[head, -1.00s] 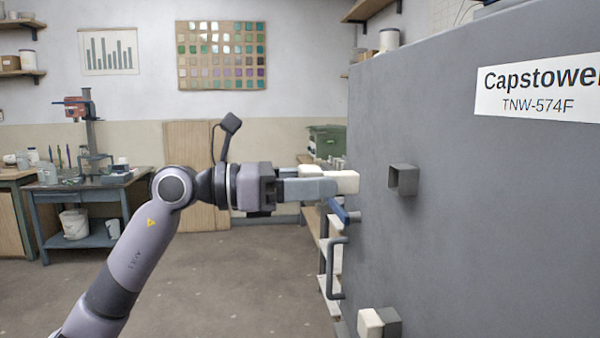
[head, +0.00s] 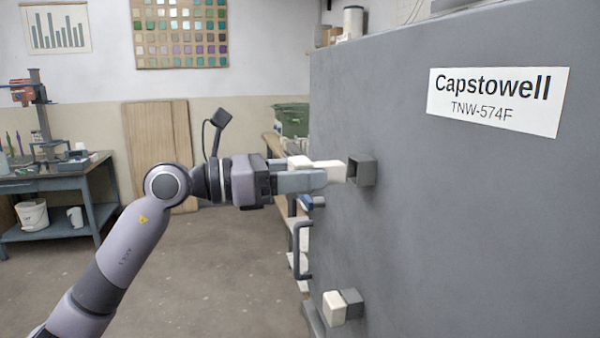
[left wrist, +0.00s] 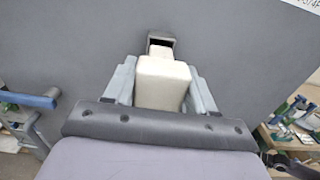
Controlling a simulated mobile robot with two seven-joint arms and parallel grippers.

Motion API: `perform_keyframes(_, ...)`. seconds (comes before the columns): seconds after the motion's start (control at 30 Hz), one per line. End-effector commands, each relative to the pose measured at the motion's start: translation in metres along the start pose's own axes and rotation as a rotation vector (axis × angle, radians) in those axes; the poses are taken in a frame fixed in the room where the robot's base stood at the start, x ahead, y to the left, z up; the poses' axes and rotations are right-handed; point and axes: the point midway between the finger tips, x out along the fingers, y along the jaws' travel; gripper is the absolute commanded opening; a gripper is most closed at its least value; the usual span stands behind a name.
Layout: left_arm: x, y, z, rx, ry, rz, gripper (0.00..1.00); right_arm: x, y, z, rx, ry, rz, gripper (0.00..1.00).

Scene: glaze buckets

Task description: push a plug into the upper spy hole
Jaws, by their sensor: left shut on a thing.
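My left gripper (head: 318,178) is shut on a white block-shaped plug (head: 331,172), which sticks out beyond the fingertips toward the grey kiln wall. The plug also shows between the fingers in the left wrist view (left wrist: 163,82). The upper spy hole (head: 362,170) is a square grey tube standing out from the wall. The plug's front end is right by its mouth; in the left wrist view the dark opening (left wrist: 161,45) still shows just past the plug. Whether they touch I cannot tell. The lower spy hole (head: 351,304) has a white plug (head: 334,308) at its mouth. My right gripper is out of view.
The kiln wall (head: 450,220) fills the right side and carries a Capstowell sign (head: 497,98). A door handle (head: 302,250) stands out at its left edge. A blue workbench (head: 60,180) stands far left. The floor between is clear.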

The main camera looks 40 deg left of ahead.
Motion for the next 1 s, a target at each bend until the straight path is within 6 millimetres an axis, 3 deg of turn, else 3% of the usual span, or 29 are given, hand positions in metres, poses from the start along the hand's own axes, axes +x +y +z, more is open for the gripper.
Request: perform_keyframes(1.0,0.018,0.000,0.003,0.000,-0.003,0.000,0.22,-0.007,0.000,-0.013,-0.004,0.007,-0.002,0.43)
